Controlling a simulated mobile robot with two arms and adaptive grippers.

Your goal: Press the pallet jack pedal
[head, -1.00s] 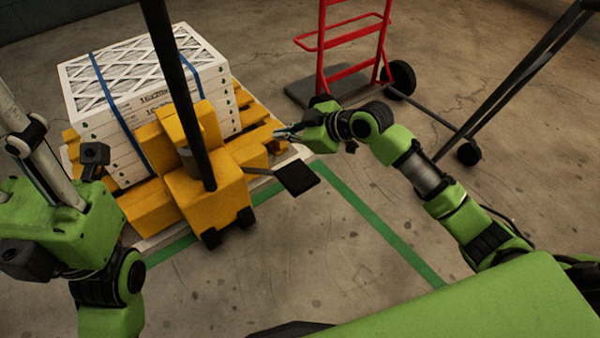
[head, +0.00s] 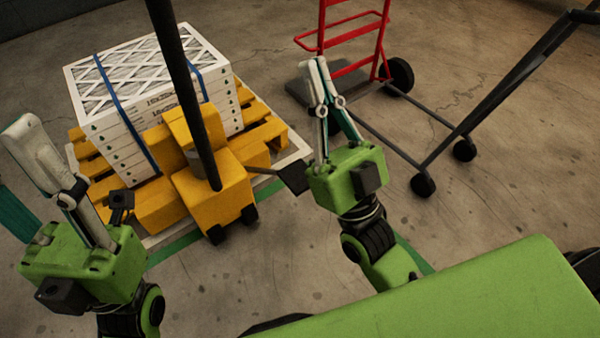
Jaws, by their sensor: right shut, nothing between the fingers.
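The yellow pallet jack (head: 215,195) stands at left centre with its dark handle pole (head: 185,80) rising. Its pedal, a dark flat plate (head: 292,177) on a thin lever, sticks out to the right, above the floor. My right gripper (head: 318,64) is shut and empty, fingers pointing up the picture. Its green body is just right of the pedal and seems to cover its right edge; I cannot tell whether they touch. My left gripper (head: 14,152) is at the left edge, left of the jack, and looks open and empty, partly cut off by the frame.
A wooden pallet (head: 262,122) carries a strapped stack of white boxed filters (head: 130,110). A red hand truck (head: 352,68) stands at the back. A dark wheeled cart frame (head: 455,125) is at the right. Green tape (head: 180,248) marks the floor; bare concrete lies in front.

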